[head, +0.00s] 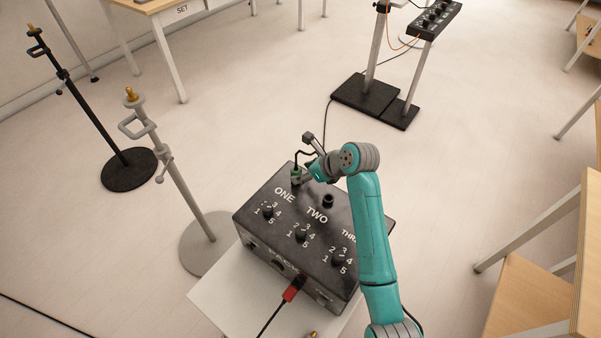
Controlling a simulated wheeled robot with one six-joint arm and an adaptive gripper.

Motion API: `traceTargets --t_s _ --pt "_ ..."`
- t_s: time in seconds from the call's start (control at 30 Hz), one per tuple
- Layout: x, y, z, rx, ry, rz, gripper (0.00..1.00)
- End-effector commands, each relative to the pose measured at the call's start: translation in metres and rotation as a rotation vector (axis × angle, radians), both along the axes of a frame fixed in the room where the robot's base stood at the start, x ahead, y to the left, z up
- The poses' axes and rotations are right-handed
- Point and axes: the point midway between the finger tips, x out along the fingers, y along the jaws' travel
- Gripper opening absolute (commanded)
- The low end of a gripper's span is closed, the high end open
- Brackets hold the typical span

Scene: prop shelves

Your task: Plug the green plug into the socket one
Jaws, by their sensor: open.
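A black box (270,233) has a top panel with the labels ONE, TWO and a partly covered THREE. My gripper (306,181) is open, reaching in from the right just beside the plug. I cannot tell whether its fingers touch the plug.
Socket two (328,201) stands up as a black cylinder. A red plug (293,289) with a cable is at the box's front side. A grey stand (184,190) rises close on the left. Black bases (366,92) stand behind; a wooden shelf (548,270) is at right.

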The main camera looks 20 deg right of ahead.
Motion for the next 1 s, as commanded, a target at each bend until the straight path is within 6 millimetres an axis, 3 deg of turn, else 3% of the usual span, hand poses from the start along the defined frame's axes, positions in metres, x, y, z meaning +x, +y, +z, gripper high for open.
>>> traceTargets --t_s 0.3,0.5,1.0 --pt "-0.035 -0.025 0.047 -0.001 -0.003 -0.003 0.59" --pt "-0.050 -0.034 0.066 0.000 -0.001 -0.001 0.59" --pt "-0.055 -0.037 0.072 0.000 0.000 0.000 0.59"
